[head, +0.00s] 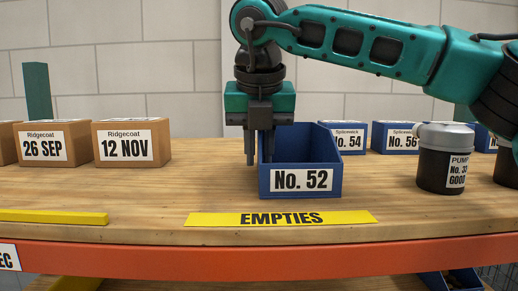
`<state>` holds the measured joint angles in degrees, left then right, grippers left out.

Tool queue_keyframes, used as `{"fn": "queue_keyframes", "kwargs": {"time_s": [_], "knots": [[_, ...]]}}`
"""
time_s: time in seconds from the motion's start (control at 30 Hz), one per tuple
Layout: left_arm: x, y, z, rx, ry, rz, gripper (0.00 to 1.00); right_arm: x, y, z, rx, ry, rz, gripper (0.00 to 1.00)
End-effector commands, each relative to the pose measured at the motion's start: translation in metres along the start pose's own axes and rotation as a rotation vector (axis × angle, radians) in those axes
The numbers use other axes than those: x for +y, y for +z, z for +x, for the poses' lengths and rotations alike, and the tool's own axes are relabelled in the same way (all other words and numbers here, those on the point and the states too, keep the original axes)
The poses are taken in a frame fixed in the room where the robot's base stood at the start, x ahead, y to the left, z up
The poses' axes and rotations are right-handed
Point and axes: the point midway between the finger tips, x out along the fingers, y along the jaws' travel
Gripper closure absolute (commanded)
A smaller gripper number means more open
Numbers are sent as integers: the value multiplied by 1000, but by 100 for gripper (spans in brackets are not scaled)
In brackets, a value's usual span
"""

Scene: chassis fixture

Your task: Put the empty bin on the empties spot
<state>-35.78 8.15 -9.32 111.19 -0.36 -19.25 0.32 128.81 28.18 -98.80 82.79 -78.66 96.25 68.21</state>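A blue open-topped bin labelled No. 52 (308,155) stands upright on the wooden bench, just behind a yellow strip marked EMPTIES (281,218). The part of its inside that shows looks empty. My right gripper (258,160) points down at the bin's left side. Its two fingers are apart with a visible gap, one left of the bin and one overlapping its left edge. I cannot tell whether either finger touches the bin wall. My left gripper is not in view.
Brown Ridgecoat boxes (132,143) stand at the left. More blue bins (393,137) stand behind at the right. A dark pump container with a grey lid (444,158) stands right of No. 52. Another yellow strip (53,217) lies at the front left. The bench edge is orange (200,262).

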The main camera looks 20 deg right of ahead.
Motion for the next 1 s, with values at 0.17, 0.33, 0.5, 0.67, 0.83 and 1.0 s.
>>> {"fn": "queue_keyframes", "kwargs": {"time_s": [0.17,0.33,0.5,0.67,0.83,1.0], "knots": [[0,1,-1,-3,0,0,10,0,0,0,0,0,0,66],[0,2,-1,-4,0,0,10,0,0,0,0,0,-1,66],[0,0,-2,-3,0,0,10,1,1,-7,-2,1,0,66],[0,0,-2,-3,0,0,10,1,1,-35,-4,2,0,66],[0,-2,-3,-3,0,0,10,1,2,-74,-3,3,1,66],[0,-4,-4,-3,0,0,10,1,2,-104,-2,2,0,66]]}}
